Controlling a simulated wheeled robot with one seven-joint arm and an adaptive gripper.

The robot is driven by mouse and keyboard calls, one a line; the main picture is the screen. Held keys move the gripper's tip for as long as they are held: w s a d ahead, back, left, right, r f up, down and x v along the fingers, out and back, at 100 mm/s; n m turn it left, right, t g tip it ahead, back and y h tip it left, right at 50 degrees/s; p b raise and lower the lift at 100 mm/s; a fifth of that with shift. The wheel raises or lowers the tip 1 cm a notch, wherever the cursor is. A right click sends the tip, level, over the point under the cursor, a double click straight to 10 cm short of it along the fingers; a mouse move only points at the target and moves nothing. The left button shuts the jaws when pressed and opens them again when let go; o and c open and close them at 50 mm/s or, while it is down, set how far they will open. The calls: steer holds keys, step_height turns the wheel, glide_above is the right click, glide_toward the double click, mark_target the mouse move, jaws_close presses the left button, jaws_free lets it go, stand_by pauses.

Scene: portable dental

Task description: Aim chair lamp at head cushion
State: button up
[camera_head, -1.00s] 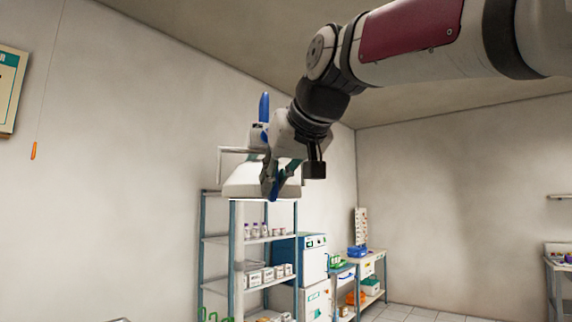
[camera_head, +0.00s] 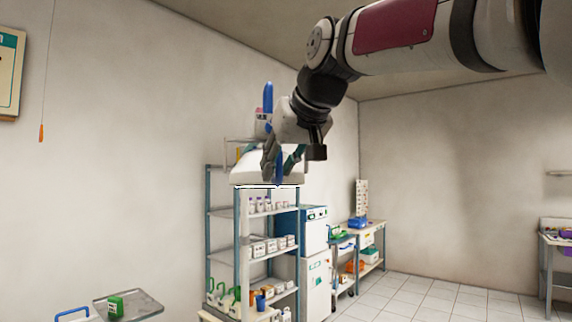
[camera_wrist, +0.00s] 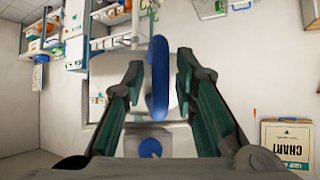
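The chair lamp's white head (camera_head: 262,172) hangs in front of the shelf rack in the head view, with blue handle parts (camera_head: 268,97) above and below my gripper (camera_head: 283,156). In the wrist view the upright blue handle (camera_wrist: 158,85) stands between the two fingers of my gripper (camera_wrist: 159,68). A gap shows on each side of the handle, so the gripper looks open around it. A blue knob (camera_wrist: 150,148) shows below the handle. The gripper and wrist hide part of the lamp. The head cushion is in neither view.
A shelf rack (camera_head: 239,215) with bottles and boxes stands behind the lamp. A tray (camera_head: 143,306) with a green item is at lower left. A cabinet (camera_head: 316,275) and side tables stand further back. The floor (camera_head: 425,295) at right is clear.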

steer(key=shift+s, duration=0.1)
steer(key=v, duration=1.2)
stand_by(0.4)
steer(key=s+d+f+m+g+h, duration=0.1)
steer(key=s+d+f, duration=0.4)
steer(key=f, duration=0.8)
steer(key=s+d+f+m+g+h, duration=0.2)
steer(key=s+d+f, duration=0.4)
steer(key=s+f, duration=0.3)
steer(key=s+d+f+m+g+h, duration=0.1)
steer(key=s+d+f, duration=0.5)
steer(key=f, duration=1.1)
steer(key=shift+s+d+m+g+h, duration=0.3)
steer(key=shift+s+m+h, duration=0.2)
steer(key=shift+s+m, duration=0.15)
